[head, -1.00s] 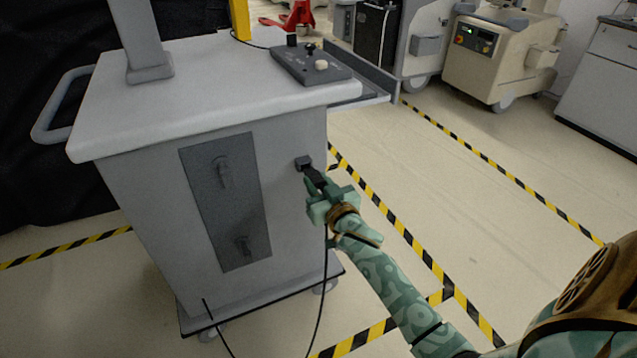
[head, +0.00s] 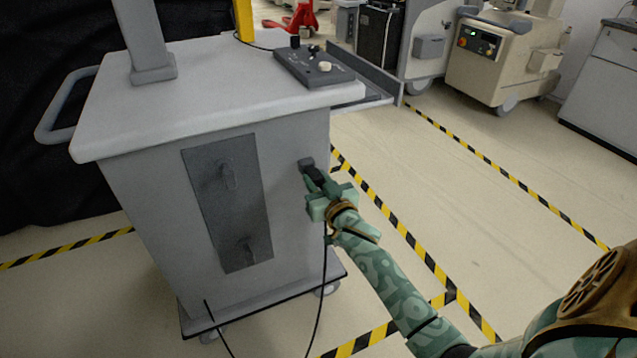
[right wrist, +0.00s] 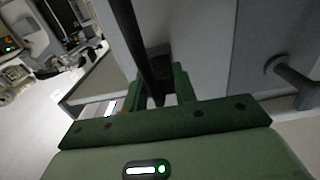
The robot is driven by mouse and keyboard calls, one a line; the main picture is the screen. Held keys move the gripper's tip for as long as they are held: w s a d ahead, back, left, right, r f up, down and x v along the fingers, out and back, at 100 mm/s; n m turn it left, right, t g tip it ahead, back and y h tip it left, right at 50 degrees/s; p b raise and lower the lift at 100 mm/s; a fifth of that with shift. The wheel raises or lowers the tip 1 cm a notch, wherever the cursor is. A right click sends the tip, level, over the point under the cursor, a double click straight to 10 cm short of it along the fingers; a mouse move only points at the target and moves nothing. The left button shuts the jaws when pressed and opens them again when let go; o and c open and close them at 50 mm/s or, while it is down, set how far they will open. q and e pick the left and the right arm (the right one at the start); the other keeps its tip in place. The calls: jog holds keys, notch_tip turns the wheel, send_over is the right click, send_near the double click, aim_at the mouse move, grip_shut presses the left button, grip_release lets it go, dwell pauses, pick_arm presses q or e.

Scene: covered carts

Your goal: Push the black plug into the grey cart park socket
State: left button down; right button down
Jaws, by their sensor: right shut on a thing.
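The grey cart (head: 160,195) stands at the left of the head view. Its park socket (head: 306,164) is a small dark block on the front face near the right edge; it also shows in the right wrist view (right wrist: 158,50). My right gripper (head: 317,186) is shut on the black plug (head: 315,176), right in front of the socket. The plug's front end is at the socket, but I cannot tell how deep it sits. The black cable (head: 324,270) hangs down from the gripper and crosses the right wrist view (right wrist: 139,45). My left gripper is not in view.
A dark panel with two hooks (head: 228,203) is on the cart face left of the socket. A control box (head: 313,67) lies on the cart top. Yellow-black tape (head: 400,230) marks the floor. Beige equipment (head: 500,55) stands behind; the floor at right is clear.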

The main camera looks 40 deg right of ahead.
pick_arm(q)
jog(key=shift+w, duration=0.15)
pick_arm(e)
jog(key=shift+w, duration=0.1)
jog(key=shift+w+d, duration=0.1)
jog(key=shift+w, duration=0.2)
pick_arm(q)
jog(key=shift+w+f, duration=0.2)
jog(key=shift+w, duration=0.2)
pick_arm(e)
jog(key=shift+w, duration=0.1)
jog(key=shift+w, duration=0.15)
jog(key=c, duration=1.1)
grip_release()
jog(key=shift+o, duration=0.3)
pick_arm(q)
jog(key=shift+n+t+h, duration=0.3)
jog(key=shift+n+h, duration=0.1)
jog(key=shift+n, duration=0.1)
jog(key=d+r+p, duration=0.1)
jog(key=p, duration=0.1)
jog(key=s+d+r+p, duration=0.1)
jog(key=p, duration=0.1)
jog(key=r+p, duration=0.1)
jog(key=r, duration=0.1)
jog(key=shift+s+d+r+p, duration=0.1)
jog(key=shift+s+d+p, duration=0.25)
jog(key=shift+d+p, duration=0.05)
pick_arm(e)
jog(key=v, duration=1.6)
